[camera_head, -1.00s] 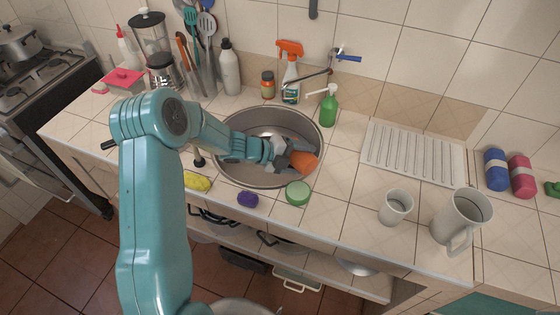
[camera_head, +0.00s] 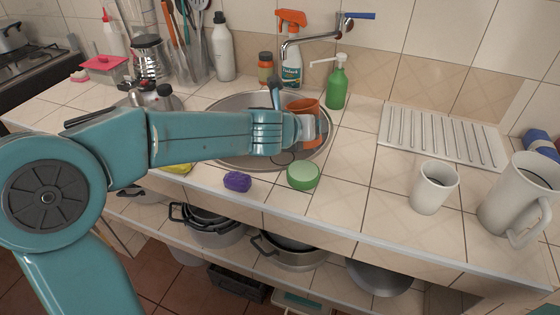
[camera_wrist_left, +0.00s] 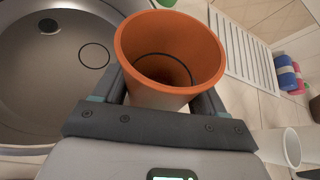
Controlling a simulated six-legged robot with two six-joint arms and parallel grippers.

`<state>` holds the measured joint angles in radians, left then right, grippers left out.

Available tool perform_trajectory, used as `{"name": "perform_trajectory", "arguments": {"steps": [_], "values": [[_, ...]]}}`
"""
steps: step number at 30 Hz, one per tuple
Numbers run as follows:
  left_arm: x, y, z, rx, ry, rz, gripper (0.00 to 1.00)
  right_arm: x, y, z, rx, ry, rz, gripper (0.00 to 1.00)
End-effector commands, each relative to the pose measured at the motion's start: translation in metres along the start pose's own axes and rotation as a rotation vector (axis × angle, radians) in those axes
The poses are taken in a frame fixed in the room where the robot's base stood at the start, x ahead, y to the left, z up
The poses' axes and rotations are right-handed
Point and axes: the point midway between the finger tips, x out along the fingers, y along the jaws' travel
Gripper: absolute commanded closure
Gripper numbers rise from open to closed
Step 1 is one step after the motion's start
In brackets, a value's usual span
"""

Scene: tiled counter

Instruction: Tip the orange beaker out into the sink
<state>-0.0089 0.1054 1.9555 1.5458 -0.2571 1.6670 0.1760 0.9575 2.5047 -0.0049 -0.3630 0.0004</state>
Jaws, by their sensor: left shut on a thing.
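The orange beaker (camera_head: 303,106) is held in my left gripper (camera_head: 308,130) over the right part of the metal sink (camera_head: 228,106). It looks roughly upright. In the left wrist view the beaker (camera_wrist_left: 170,40) shows its open mouth, with a thin dark ring line inside; I cannot tell whether that is a loose thing. The gripper's dark fingers (camera_wrist_left: 160,105) are shut on either side of it. The sink floor (camera_wrist_left: 45,70) shows a round drain and a thin dark ring (camera_wrist_left: 94,55). My right gripper is out of view.
A green soap bottle (camera_head: 337,85) and the tap (camera_head: 312,40) stand behind the sink. A green round tub (camera_head: 303,175) and a purple sponge (camera_head: 237,181) lie at the front edge. A draining board (camera_head: 440,135), white cup (camera_head: 434,187) and jug (camera_head: 522,195) are right.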

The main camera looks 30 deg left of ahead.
Motion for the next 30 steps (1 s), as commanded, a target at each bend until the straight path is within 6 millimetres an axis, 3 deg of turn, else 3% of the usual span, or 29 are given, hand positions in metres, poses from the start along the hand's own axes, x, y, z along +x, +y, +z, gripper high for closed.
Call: {"name": "perform_trajectory", "arguments": {"steps": [1,9,20,30], "values": [[0.003,-0.008,-0.016,0.042,-0.023,0.004,0.75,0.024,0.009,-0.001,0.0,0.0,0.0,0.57],[-0.014,-0.045,-0.033,0.265,-0.163,0.098,0.75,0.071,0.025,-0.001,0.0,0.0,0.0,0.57],[-0.021,-0.047,-0.019,0.265,-0.164,0.107,0.75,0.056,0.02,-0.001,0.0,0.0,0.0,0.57],[-0.041,-0.058,0.012,0.264,-0.163,0.106,0.75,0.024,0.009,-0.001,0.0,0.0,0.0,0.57]]}}
